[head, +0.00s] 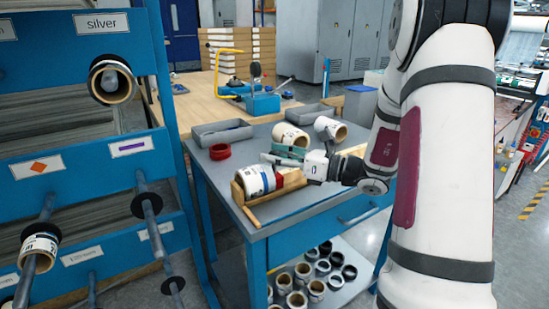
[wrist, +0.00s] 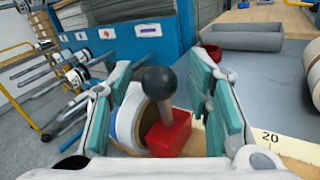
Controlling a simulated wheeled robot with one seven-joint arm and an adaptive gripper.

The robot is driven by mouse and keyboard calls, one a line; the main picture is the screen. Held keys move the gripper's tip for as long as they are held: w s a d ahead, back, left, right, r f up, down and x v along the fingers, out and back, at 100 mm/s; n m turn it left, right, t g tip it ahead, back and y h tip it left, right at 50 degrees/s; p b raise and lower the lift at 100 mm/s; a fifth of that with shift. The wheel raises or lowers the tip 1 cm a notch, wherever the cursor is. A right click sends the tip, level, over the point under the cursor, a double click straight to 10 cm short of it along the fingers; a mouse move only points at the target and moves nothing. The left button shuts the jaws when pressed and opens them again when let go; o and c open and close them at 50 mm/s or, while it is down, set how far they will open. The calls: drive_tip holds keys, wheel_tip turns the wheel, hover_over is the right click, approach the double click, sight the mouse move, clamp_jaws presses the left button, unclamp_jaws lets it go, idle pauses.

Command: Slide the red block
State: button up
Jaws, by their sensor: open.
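The red block (wrist: 168,134) sits on a wooden rail at the bottom middle of the wrist view. A black ball knob (wrist: 159,83) on a short stalk rises from it. A white roll (wrist: 128,125) lies right beside the block, to its left. My gripper (wrist: 166,88) is open, its teal fingers apart on either side of the knob. I cannot tell whether either finger touches it. In the head view my gripper (head: 276,160) is above the wooden cradle (head: 290,187) holding the roll (head: 256,181). The red block (head: 279,183) shows only partly there.
The grey-topped blue workbench (head: 268,220) carries a red ring (head: 220,151), a grey tray (head: 222,133) and more rolls (head: 291,137) near my gripper. A blue rack (head: 80,165) with protruding rods stands at the left. Several rolls lie on the shelf (head: 333,298) below.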

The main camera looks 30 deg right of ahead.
drive_tip(key=shift+w+a, duration=0.1)
drive_tip(key=shift+w, duration=0.05)
drive_tip(key=shift+c, duration=0.6)
clamp_jaws()
